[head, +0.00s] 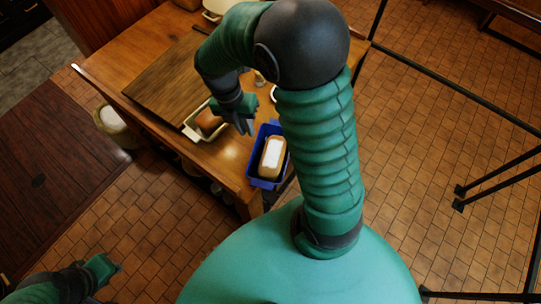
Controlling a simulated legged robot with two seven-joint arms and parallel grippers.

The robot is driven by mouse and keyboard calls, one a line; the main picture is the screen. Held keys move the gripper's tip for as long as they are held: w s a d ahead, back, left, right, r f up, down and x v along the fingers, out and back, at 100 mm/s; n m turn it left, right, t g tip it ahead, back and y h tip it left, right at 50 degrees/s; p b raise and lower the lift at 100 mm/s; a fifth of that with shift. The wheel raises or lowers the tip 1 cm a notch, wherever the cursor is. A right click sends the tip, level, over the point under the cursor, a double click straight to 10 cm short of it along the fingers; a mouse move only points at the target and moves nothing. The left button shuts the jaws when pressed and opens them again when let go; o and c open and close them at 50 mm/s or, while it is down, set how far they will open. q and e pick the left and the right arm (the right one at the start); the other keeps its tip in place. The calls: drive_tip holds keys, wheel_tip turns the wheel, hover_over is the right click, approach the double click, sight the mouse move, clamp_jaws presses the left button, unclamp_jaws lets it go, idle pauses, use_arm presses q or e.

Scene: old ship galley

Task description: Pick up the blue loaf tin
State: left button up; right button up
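The blue loaf tin (263,183) stands near the front right corner of the wooden table, with a white-topped loaf (272,156) in it. My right gripper (244,128) hangs over the table just up and left of the tin. Its dark fingers point down toward the front of the table, and nothing shows between them; their opening is too small to judge. My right arm passes close to the tin's right side in the picture. My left gripper (112,268) is low at the bottom left, over the tiled floor, far from the tin; its fingers are hard to make out.
A cream tin (190,131) with a brown loaf (208,121) stands left of my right gripper. A dark wooden board (165,80) lies on the table (235,160) behind it. A pale sack or bucket (110,120) stands by the table's left side. Black metal bars (455,92) cross the right.

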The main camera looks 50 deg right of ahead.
sight(259, 156)
drive_tip(key=x, duration=1.3)
drive_tip(key=shift+w+d+f, duration=0.15)
drive_tip(key=shift+f, duration=0.1)
clamp_jaws()
drive_tip(key=shift+r, duration=0.15)
idle(0.7)
